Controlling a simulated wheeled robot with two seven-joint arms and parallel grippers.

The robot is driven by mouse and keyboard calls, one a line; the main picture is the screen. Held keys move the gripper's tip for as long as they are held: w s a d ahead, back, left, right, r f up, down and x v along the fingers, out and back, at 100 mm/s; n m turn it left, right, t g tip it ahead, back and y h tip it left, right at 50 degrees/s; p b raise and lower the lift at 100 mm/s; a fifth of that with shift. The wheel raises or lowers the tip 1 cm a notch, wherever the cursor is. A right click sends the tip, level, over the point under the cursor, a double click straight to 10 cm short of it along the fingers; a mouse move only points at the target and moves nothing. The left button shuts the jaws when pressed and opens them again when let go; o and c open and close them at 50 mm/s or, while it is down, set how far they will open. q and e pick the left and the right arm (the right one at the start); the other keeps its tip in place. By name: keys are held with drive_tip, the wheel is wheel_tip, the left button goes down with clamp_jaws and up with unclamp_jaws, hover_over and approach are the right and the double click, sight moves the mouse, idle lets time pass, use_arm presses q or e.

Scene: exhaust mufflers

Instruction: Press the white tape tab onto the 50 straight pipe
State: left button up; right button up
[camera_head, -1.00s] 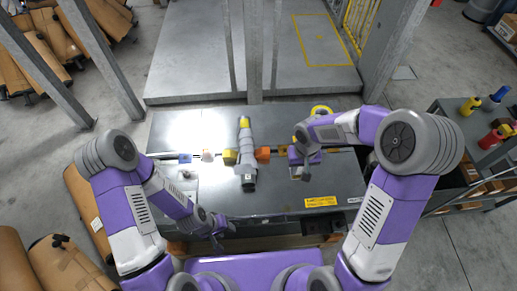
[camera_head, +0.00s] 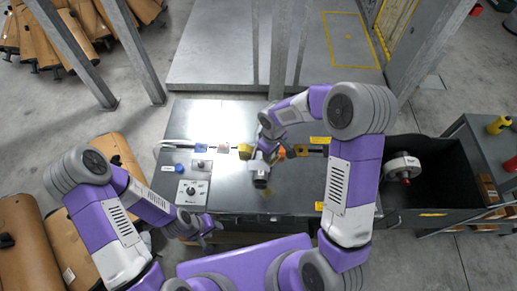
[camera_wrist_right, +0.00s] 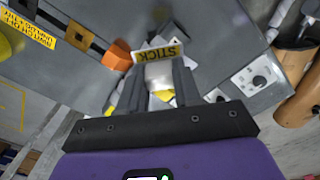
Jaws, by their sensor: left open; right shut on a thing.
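The grey straight pipe (camera_head: 261,180) lies on the work table, its lower end showing in the head view. My right gripper (camera_head: 268,150) is right above the pipe's middle, and my arm hides much of it. In the right wrist view, my right gripper (camera_wrist_right: 158,85) is shut on a white piece, the tape tab (camera_wrist_right: 159,73). I cannot tell whether the tab touches the pipe. My left gripper (camera_head: 208,228) is open and empty near the table's front edge.
An orange block (camera_wrist_right: 116,55) is beside the gripper. A control box with a knob (camera_head: 190,192) is on the left of the table (camera_head: 225,112). Steel posts rise behind the table.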

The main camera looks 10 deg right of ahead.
wheel_tip(320, 180, down, 2)
drive_tip(key=w+a+n, duration=0.2)
drive_tip(key=w+n, duration=0.1)
drive_tip(key=n, duration=0.3)
drive_tip(key=n+b, duration=0.2)
drive_tip(key=b, duration=0.1)
hover_over(261, 165)
drive_tip(key=shift+f, duration=3.35)
drive_tip(key=shift+d+f+b, duration=0.1)
drive_tip(key=shift+f+b, duration=0.7)
drive_tip(key=shift+f, duration=0.1)
drive_tip(key=shift+s+f+b, duration=0.1)
drive_tip(key=shift+f+b, duration=0.25)
drive_tip(key=shift+f, duration=0.05)
drive_tip(key=shift+r+p, duration=0.3)
drive_tip(key=shift+r, duration=0.2)
drive_tip(key=shift+f+b, duration=0.45)
drive_tip(key=shift+f, duration=0.1)
